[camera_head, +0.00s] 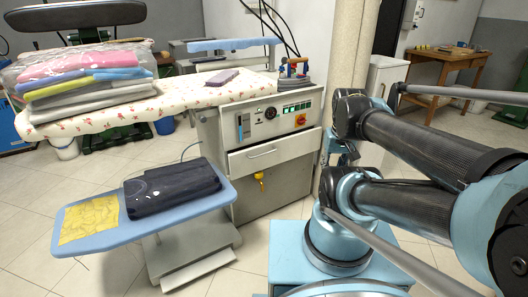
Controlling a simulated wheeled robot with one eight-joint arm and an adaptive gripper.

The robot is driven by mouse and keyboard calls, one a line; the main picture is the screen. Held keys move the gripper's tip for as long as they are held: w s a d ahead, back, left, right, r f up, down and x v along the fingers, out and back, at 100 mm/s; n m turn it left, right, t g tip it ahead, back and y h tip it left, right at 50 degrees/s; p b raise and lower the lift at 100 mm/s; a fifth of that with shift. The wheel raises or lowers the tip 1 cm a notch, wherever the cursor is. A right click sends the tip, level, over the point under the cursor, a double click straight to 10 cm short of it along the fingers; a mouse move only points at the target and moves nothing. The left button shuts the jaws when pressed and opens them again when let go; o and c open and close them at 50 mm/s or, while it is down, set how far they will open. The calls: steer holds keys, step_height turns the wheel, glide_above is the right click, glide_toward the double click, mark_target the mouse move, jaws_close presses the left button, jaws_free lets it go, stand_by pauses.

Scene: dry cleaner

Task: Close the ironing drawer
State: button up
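The ironing drawer (285,151) is in the front of the grey ironing cabinet, below its control panel (275,117). Its pale front has a bar handle (262,154). The front seems to stand slightly out from the cabinet, with a dark gap along its upper edge; how far it is out is hard to tell. My arm's dark and light-blue links fill the right side of the picture, to the right of the drawer. My gripper cannot be made out in this view.
A blue-edged board (110,234) with a folded dark garment (170,187) and a yellow cloth (90,219) juts out left of the drawer. The flowered ironing table (185,99) carries bagged folded clothes (85,75). Tiled floor (255,238) is clear before the cabinet.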

steer(key=w+a+r+m, duration=0.3)
steer(key=w+r, duration=0.2)
steer(key=w, duration=0.5)
steer(key=m+y, duration=0.1)
steer(key=m, duration=0.7)
glide_above(265, 150)
steer(key=s+d, duration=0.2)
steer(key=s, duration=0.5)
steer(key=s+d+x, duration=0.1)
steer(key=x, duration=1.7)
steer(key=s+x, duration=0.1)
steer(key=x, duration=0.4)
steer(key=shift+a+f, duration=0.45)
jaws_close()
